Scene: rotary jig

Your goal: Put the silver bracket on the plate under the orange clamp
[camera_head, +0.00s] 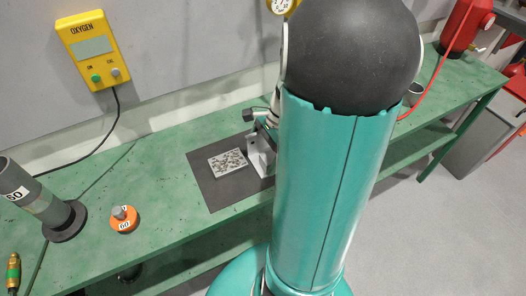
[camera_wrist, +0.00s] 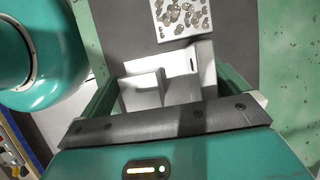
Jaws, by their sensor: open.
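The silver bracket (camera_head: 262,152), a pale angled piece, stands on a dark mat just right of the speckled grey plate (camera_head: 228,163), partly hidden by my arm. In the wrist view the bracket (camera_wrist: 178,86) lies between the two teal fingers of my open gripper (camera_wrist: 164,78). Whether the fingers touch it I cannot tell. The plate (camera_wrist: 182,18) shows at the top edge there. An orange round piece with a grey knob (camera_head: 123,219) sits on the bench left of the mat; I cannot tell if it is the clamp.
The dark mat (camera_head: 214,193) lies on the green bench (camera_head: 170,160). A grey cylinder on a round base (camera_head: 62,220) stands at left. A yellow oxygen box (camera_head: 92,50) hangs on the wall with a cable. Bare bench separates the orange piece from the mat.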

